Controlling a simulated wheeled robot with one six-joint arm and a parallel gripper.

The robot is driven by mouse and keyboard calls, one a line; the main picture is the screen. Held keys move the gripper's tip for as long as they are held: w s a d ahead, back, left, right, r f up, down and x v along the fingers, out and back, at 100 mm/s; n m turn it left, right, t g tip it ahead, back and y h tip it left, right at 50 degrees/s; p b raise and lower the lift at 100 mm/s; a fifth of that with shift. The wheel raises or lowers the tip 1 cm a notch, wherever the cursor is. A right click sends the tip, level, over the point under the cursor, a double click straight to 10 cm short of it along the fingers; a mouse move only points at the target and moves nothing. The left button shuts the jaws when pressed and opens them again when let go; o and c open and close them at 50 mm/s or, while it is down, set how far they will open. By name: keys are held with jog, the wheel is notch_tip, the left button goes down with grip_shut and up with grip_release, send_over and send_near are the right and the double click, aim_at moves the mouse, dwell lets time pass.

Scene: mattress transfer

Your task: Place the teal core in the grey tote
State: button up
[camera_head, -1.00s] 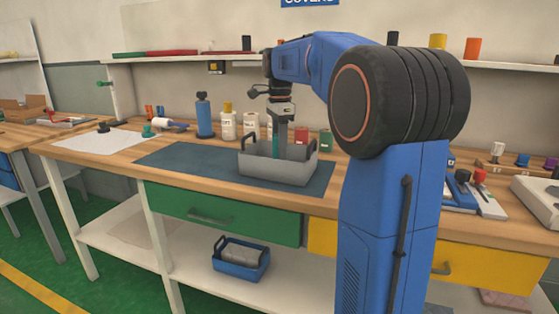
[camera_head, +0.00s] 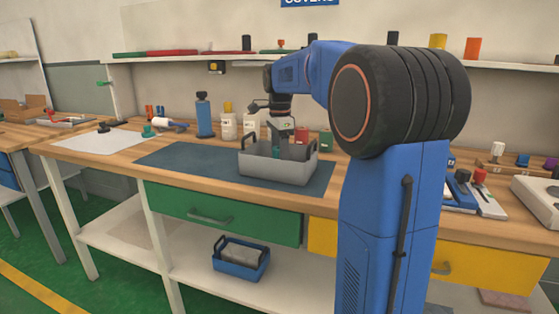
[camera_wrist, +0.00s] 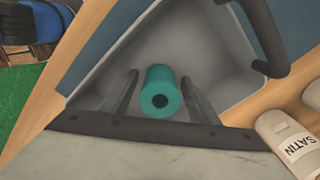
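The teal core (camera_wrist: 160,92) is a short hollow cylinder inside the grey tote (camera_wrist: 222,52). In the wrist view its open end faces the camera. My gripper (camera_wrist: 160,78) is open, with one finger on each side of the core and a visible gap on both sides. In the head view the grey tote (camera_head: 285,170) sits on the dark mat, and my gripper (camera_head: 280,143) reaches down into it. Only a small teal part of the core (camera_head: 276,150) shows there. The tote's near wall hides the core's lower end and the fingertips.
The dark mat (camera_head: 190,160) is clear left of the tote. A blue bottle (camera_head: 204,118), white containers (camera_head: 228,126) and a red box (camera_head: 326,140) stand behind it. A white sheet (camera_head: 95,141) lies farther left. A shelf (camera_head: 180,59) runs above the bench.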

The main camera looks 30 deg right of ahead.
notch_tip(320, 180, up, 12)
jog(key=shift+r, duration=0.15)
dwell(0.5)
jog(key=s+a+f+n+t, duration=0.1)
jog(key=s+a+f+n, duration=0.4)
jog(key=s, duration=0.5)
jog(key=s+a+f+n+t, duration=0.2)
jog(key=s+a+f+n, duration=0.4)
jog(key=s+f+n, duration=0.3)
jog(key=s+a+f+n+t, duration=0.1)
jog(key=s+a+f+n, duration=0.4)
jog(key=s+f, duration=0.7)
jog(key=shift+a+f+n+t, duration=0.25)
jog(key=shift+n+t, duration=0.15)
jog(key=shift+n, duration=0.5)
